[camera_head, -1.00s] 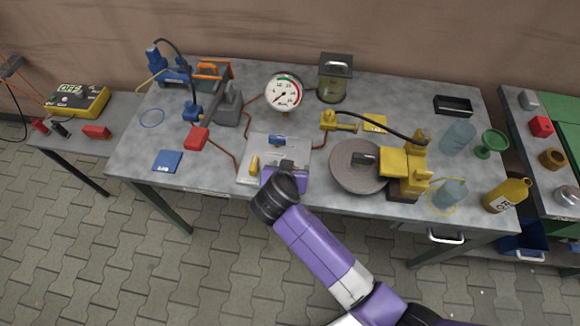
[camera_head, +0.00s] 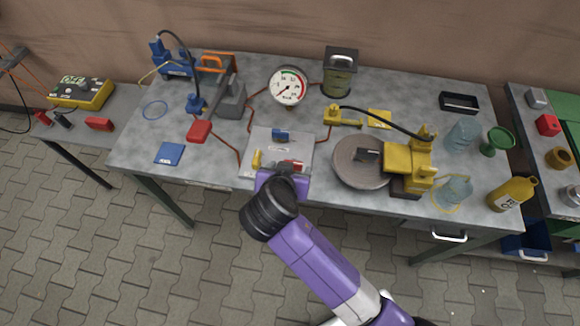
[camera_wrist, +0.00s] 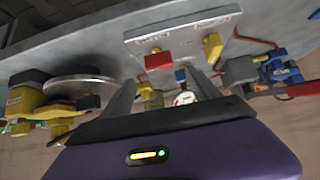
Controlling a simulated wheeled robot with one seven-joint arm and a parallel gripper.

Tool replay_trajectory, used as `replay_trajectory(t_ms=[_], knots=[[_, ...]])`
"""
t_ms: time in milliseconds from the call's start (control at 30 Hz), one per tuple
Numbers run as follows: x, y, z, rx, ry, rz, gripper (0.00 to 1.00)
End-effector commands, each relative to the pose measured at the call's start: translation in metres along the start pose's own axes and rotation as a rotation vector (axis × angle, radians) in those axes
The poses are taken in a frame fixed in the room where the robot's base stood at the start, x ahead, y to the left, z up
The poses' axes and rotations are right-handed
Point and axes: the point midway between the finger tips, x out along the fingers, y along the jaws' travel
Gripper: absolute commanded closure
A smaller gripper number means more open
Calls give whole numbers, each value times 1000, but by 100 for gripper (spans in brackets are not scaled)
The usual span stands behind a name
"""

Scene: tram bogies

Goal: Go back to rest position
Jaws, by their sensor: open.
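My gripper (camera_head: 283,178) is at the front edge of the workbench, over the near side of a light grey plate (camera_head: 262,150). In the wrist view its two fingers (camera_wrist: 165,103) stand apart with nothing held between them. The plate carries a blue valve handle (camera_head: 281,135), a yellow handle (camera_head: 257,159) and a red handle (camera_head: 291,166). In the head view my gripper's body partly covers the red handle. In the wrist view the red handle (camera_wrist: 158,60) and a yellow handle (camera_wrist: 212,47) show on the plate, clear of the fingers.
A round pressure gauge (camera_head: 288,87) stands behind the plate. A grey disc (camera_head: 358,162) and a yellow pump (camera_head: 408,160) are to the right. A red lever (camera_head: 199,132) and blue pump (camera_head: 175,58) are left. Free floor (camera_head: 90,260) lies in front of the bench.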

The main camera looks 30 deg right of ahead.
Motion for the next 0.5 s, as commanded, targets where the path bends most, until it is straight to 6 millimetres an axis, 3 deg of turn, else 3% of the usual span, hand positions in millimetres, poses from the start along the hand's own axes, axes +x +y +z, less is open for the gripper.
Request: replay_trajectory(t_ms=[500], knots=[[0, -2, -1, -26, 6, -9, 29]])
